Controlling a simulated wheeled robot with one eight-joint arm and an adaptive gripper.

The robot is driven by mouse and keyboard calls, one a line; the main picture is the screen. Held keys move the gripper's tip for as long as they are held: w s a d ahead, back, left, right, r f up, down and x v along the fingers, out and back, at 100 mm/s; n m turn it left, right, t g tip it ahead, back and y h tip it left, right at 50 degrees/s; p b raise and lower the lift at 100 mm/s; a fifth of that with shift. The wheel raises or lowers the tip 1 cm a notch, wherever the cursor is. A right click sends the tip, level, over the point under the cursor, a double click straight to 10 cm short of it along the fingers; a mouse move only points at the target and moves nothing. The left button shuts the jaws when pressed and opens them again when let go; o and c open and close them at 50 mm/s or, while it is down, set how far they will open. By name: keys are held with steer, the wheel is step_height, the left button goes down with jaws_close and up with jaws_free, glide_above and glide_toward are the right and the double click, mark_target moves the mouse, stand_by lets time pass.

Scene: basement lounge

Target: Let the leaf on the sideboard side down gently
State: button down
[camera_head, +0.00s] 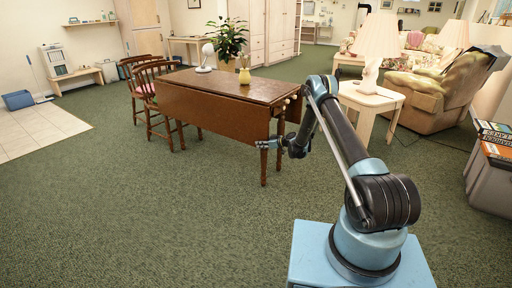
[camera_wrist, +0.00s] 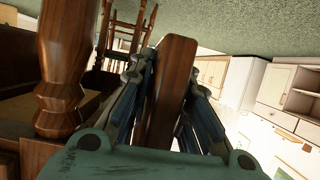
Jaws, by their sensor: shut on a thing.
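The brown drop-leaf table (camera_head: 235,82) stands mid-room with its top level. Its near leaf (camera_head: 205,112) hangs down along the long side facing me, close to vertical; I cannot tell whether it is fully down. My gripper (camera_head: 264,143) is at the leaf's lower right corner. In the wrist view my gripper (camera_wrist: 165,110) has its fingers on both sides of a brown wooden board seen edge-on, which looks like the leaf (camera_wrist: 170,90). A turned table leg (camera_wrist: 62,65) stands just left of the fingers.
A side table (camera_head: 370,98) with a lamp is right of my arm. The carpet in front is clear.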

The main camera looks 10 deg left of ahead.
steer(key=shift+w+d, duration=0.2)
steer(key=shift+w, duration=0.25)
steer(key=c, duration=1.5)
jaws_free()
steer(key=shift+w+d, duration=0.1)
steer(key=shift+s, duration=0.2)
steer(key=shift+s+d+r, duration=0.15)
steer(key=shift+d, duration=0.1)
steer(key=v, duration=1.1)
steer(key=shift+d, duration=0.1)
